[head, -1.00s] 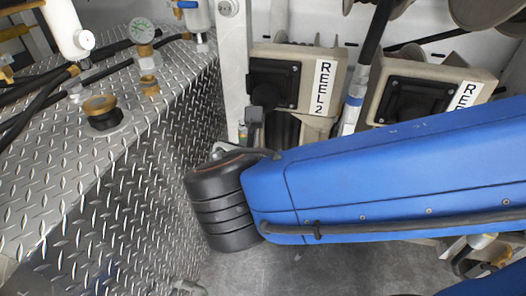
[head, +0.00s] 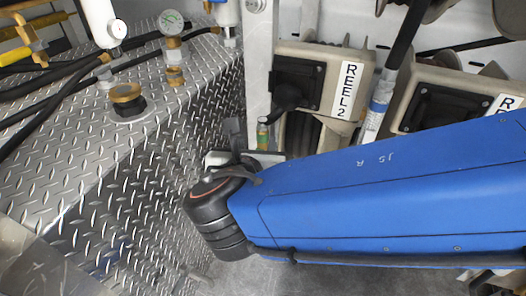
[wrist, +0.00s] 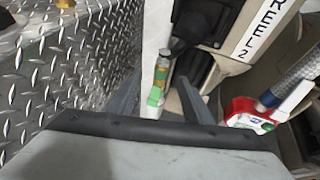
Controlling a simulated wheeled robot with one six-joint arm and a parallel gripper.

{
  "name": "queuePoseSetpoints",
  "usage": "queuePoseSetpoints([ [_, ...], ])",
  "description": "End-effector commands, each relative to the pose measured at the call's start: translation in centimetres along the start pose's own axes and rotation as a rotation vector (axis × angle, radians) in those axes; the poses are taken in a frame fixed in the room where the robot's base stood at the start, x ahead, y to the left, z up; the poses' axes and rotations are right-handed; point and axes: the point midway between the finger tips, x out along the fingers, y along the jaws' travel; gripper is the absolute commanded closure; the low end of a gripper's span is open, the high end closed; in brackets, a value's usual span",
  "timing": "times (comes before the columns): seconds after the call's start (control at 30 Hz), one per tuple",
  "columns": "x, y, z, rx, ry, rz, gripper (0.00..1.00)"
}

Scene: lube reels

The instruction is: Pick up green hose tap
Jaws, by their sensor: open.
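The green hose tap (wrist: 155,96) shows in the wrist view as a small bright green piece with a yellowish body above it, on a pale upright post. In the head view a small green and yellow fitting (head: 262,134) sits beside the post under the Reel 2 box; it looks like the same tap. My gripper (wrist: 160,86) is open in the wrist view, its two dark fingers on either side of the tap in the picture. The tap does not appear gripped. The depth gap between fingers and tap is hard to tell. In the head view my blue arm partly hides the gripper.
The diamond-plate cabinet (head: 165,160) stands close on the left, with a brass fitting (head: 127,99) and gauge (head: 172,22) on top. The Reel 2 box (head: 318,75) is behind and right. A red fitting (wrist: 240,108) is right of my fingers in the wrist view.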

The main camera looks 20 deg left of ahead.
Motion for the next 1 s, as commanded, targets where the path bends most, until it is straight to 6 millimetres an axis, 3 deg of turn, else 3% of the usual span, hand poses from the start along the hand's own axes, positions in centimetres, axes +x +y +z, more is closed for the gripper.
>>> queuePoseSetpoints([
  [0.3, 4.4, -0.1, -0.1, 0.0, 0.001, -0.003, 0.54],
  [0.67, 6.5, -0.2, 0.0, 0.0, 0.0, -0.002, 0.54],
  [1.0, 10.4, -0.6, -0.1, 0.0, 0.0, -0.002, 0.54],
])
